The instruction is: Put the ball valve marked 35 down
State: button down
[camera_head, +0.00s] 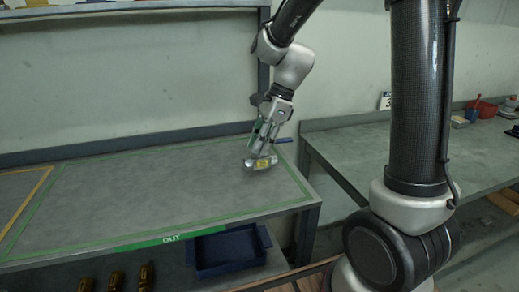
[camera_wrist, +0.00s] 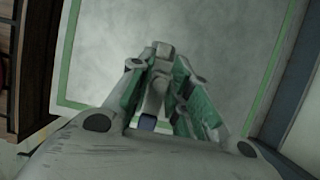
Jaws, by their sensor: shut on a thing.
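The ball valve (camera_head: 259,163) has a silver body with a yellow tag and a blue lever handle (camera_head: 284,141) pointing right. The number on the tag is too small to read. My gripper (camera_head: 262,150) is shut on the valve, at the right part of the bench area outlined in green and labelled OUT (camera_head: 171,239). I cannot tell whether the valve touches the bench top. In the wrist view my gripper (camera_wrist: 163,85) has its fingers close together around a grey part of the valve (camera_wrist: 154,97), with a bit of blue below; most of the valve is hidden.
The bench top (camera_head: 130,195) is clear left of the valve. A blue crate (camera_head: 228,252) and several yellowish-brown items (camera_head: 116,281) are on the shelf below. A second bench (camera_head: 365,160) stands at right with a red container (camera_head: 483,109). A wall lies behind.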

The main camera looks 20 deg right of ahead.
jog(key=shift+f, duration=0.95)
jog(key=c, duration=1.3)
grip_release()
jog(key=shift+f, duration=0.15)
